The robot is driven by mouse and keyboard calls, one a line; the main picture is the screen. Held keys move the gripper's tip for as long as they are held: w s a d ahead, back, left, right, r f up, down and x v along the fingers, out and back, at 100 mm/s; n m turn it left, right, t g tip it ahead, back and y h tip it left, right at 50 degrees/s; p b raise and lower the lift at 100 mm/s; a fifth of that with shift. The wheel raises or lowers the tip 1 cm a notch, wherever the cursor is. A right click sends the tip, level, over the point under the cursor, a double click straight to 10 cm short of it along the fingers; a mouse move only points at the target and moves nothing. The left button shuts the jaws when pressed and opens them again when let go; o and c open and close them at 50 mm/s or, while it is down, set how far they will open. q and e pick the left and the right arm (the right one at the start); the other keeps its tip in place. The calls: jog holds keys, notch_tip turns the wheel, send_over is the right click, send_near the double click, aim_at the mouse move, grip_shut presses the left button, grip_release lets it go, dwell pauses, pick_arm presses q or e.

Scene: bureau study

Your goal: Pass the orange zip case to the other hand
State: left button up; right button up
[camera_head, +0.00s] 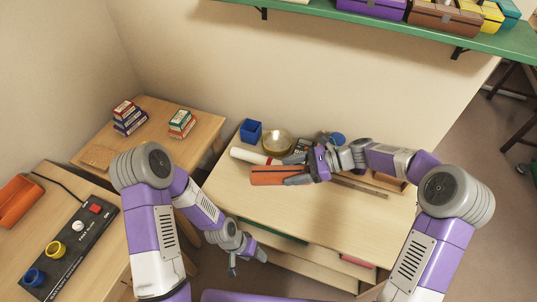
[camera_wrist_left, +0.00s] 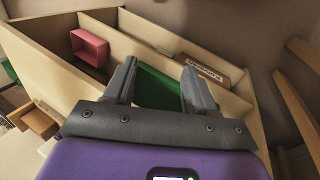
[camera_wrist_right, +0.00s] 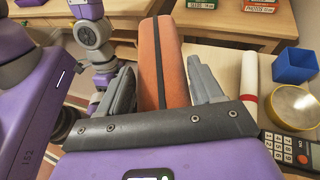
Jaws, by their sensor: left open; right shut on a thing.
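The orange zip case (camera_head: 272,177) is long, with a dark zip line along it. My right gripper (camera_head: 291,171) is shut on it above the desk. In the right wrist view the case (camera_wrist_right: 163,60) stands between the two fingers (camera_wrist_right: 165,90) and extends away from them. My left gripper (camera_head: 248,262) is open and empty, low in front of the desk and apart from the case. In the left wrist view its spread fingers (camera_wrist_left: 157,85) have nothing between them.
The desk (camera_head: 240,195) bears a blue cup (camera_head: 251,131), a brass bowl (camera_head: 277,142), a white roll (camera_head: 248,156) and a calculator (camera_wrist_right: 291,150). Open compartments below hold a pink box (camera_wrist_left: 90,47). A side table (camera_head: 195,118) with stacked boxes and a button panel (camera_head: 70,250) stand left.

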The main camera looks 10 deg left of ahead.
pick_arm(q)
jog(key=o, duration=0.6)
jog(key=w+a+r+m+g+y, duration=0.1)
jog(key=w+r+m, duration=0.5)
jog(key=m, duration=0.3)
jog(key=shift+r+m+g, duration=0.3)
jog(key=shift+r, duration=0.55)
jog(key=w+a+r+m+y, duration=0.5)
jog(key=w+a+r+m, duration=0.3)
jog(key=r+m, duration=0.3)
jog(key=n+t+h, duration=0.2)
jog(key=n+h, duration=0.3)
jog(key=h, duration=0.1)
send_near(273, 171)
jog(key=x, duration=1.1)
jog(key=shift+f, duration=0.25)
jog(key=c, duration=1)
jog(key=shift+c, duration=0.6)
pick_arm(e)
jog(key=o, duration=1.2)
